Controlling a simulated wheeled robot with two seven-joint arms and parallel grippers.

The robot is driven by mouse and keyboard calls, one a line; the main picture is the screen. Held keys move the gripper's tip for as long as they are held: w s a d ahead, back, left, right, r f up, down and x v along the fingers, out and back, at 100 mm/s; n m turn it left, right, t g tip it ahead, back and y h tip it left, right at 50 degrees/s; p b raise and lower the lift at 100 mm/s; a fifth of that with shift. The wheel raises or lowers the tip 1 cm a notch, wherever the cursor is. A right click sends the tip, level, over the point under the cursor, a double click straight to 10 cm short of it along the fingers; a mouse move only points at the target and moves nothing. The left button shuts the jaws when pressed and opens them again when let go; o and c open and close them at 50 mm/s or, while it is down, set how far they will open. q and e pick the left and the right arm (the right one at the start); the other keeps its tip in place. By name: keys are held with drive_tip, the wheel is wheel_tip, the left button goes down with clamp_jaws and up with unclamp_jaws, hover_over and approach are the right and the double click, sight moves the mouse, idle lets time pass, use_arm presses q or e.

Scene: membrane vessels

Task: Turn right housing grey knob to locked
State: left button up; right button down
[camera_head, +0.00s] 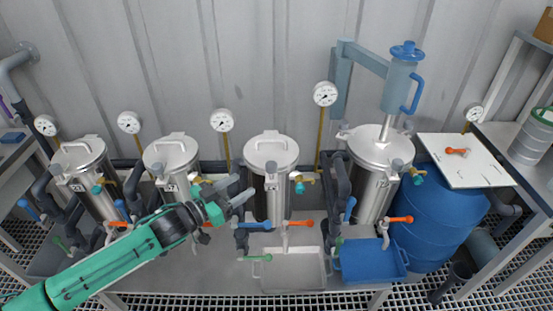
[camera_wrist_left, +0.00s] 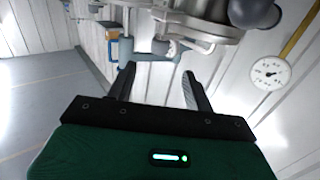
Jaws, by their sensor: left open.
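Several steel housings stand in a row in the head view. The third (camera_head: 268,203) has a grey knob (camera_head: 271,168) at its lid's front edge; the large rightmost vessel (camera_head: 369,190) has another grey knob (camera_head: 397,164). Which one the task calls the right housing is not clear. My left gripper (camera_head: 246,190) is open and empty, just left of the third housing and below its lid. In the left wrist view, my open fingers (camera_wrist_left: 157,85) have a rounded grey knob (camera_wrist_left: 254,12) beyond them, up and right, apart from them. Its locked state cannot be read. My right gripper is not in view.
A blue drum (camera_head: 435,220) with a white board (camera_head: 465,160) stands at the right. A white tray (camera_head: 293,285) and a blue tray (camera_head: 370,275) are below the housings. Orange- and blue-handled valves and pipes crowd the fronts. A gauge (camera_head: 222,120) stands behind the gripper.

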sight(276, 164)
use_arm(q)
drive_tip(key=p+x, duration=0.2)
drive_tip(key=x, duration=1)
drive_tip(key=shift+d, duration=0.1)
drive_tip(key=shift+x, duration=0.8)
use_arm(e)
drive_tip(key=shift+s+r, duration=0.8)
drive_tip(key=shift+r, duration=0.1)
use_arm(q)
drive_tip(key=c, duration=1)
drive_tip(key=shift+o, duration=0.2)
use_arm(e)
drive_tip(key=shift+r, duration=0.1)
